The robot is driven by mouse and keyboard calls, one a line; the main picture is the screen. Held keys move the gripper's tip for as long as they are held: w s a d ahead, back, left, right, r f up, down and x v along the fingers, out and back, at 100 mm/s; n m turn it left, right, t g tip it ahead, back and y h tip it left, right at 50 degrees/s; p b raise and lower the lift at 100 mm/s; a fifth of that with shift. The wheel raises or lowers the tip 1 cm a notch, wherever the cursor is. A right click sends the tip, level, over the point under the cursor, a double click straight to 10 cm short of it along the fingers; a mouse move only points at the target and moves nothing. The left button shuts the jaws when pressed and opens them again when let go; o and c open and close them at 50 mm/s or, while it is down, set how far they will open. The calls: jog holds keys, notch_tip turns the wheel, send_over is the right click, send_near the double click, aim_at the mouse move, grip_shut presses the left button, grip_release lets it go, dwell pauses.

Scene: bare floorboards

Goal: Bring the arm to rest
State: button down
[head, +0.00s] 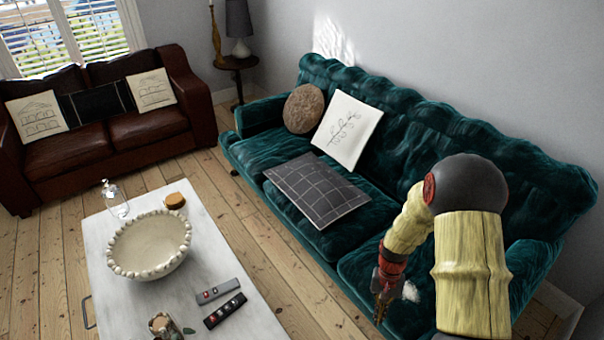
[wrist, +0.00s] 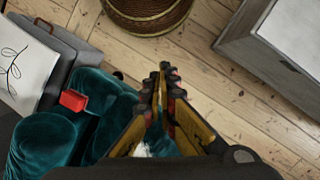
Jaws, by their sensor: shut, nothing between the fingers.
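My arm reaches in from the right of the head view, bent at a dark round joint, in front of the green sofa (head: 400,135). My gripper (head: 382,308) hangs pointing down between the sofa and the white table (head: 120,300). In the wrist view, my gripper (wrist: 167,72) has its two fingers together at the tips, with nothing between them. A small white patch (head: 410,292) shows beside the gripper; I cannot tell what it is.
The table bears a beaded bowl (head: 150,245), a glass bottle (head: 115,200) and two remotes (head: 222,308). The sofa holds cushions and a dark checked panel (head: 315,190). A woven basket (wrist: 150,15) stands on the floorboards. A brown sofa (head: 120,135) is at the back left.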

jog(key=s+a+r+n+t, duration=0.1)
jog(key=s+r+t, duration=0.2)
jog(key=r, duration=1.1)
jog(key=s+a+r+n+t, duration=0.1)
jog(key=s+a+r+t, duration=0.1)
jog(key=s+r, duration=0.5)
jog(key=s+a+r+n+t, duration=0.2)
jog(key=s+r+t, duration=0.2)
jog(key=r, duration=1.6)
jog(key=shift+s+a+r, duration=0.25)
jog(key=shift+s+r, duration=0.05)
jog(key=shift+s, duration=0.25)
jog(key=shift+d, duration=0.1)
